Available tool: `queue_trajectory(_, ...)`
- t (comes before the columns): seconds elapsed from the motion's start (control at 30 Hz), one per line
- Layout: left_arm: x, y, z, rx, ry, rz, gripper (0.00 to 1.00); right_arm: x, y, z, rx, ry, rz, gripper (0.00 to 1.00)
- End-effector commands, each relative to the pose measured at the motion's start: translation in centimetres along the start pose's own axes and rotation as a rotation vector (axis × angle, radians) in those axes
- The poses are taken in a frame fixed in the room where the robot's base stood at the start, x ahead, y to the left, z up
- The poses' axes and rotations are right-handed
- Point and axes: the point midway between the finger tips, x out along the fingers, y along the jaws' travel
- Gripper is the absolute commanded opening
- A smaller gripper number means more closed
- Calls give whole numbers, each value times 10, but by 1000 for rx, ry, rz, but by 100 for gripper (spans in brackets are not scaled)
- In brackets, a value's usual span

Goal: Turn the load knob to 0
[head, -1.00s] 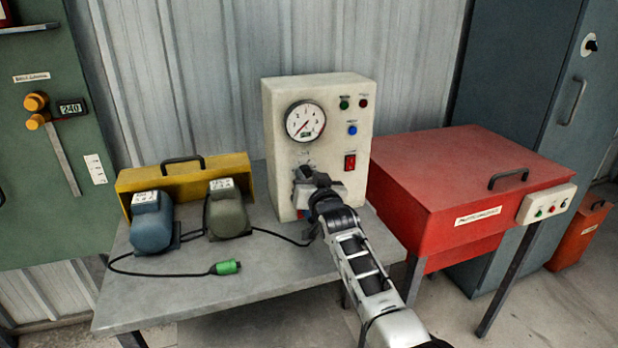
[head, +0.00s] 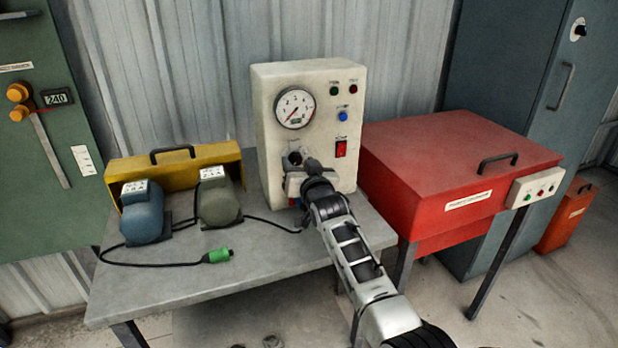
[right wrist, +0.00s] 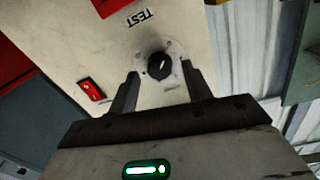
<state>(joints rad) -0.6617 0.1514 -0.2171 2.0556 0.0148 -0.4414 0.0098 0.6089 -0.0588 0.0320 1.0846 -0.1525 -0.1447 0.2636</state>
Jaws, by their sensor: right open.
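The load knob is a black round knob (right wrist: 160,66) with a pale pointer line on a light round dial plate, seen in the right wrist view. In the head view the knob (head: 295,158) shows just above my gripper, on the front of the cream test box (head: 265,110). My right gripper (right wrist: 157,90) is open, one finger on each side of the knob's lower area, apart from it as far as I can tell. In the head view my right gripper (head: 297,178) is in front of the box, hiding its lower front. My left gripper is not in view.
The box has a round gauge (head: 295,108), a red switch (head: 341,148) and a blue button (head: 343,117). A red cabinet (head: 450,160) stands right.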

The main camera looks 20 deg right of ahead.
Motion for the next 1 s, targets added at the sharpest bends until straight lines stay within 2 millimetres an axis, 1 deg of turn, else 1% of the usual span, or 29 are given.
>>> queue_trajectory(0.17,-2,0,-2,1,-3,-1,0,-23,0,0,0,0,0,49)
queue_trajectory(0.37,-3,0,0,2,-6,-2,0,-63,0,1,-1,0,0,49)
queue_trajectory(0.6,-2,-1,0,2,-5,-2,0,-115,0,1,0,-1,0,49)
queue_trajectory(0.7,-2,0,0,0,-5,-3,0,-132,0,0,0,1,-1,49)
queue_trajectory(0.83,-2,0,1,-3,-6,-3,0,-147,0,0,-1,0,-1,49)
queue_trajectory(1.0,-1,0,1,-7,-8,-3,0,-155,0,-1,-1,2,-1,49)
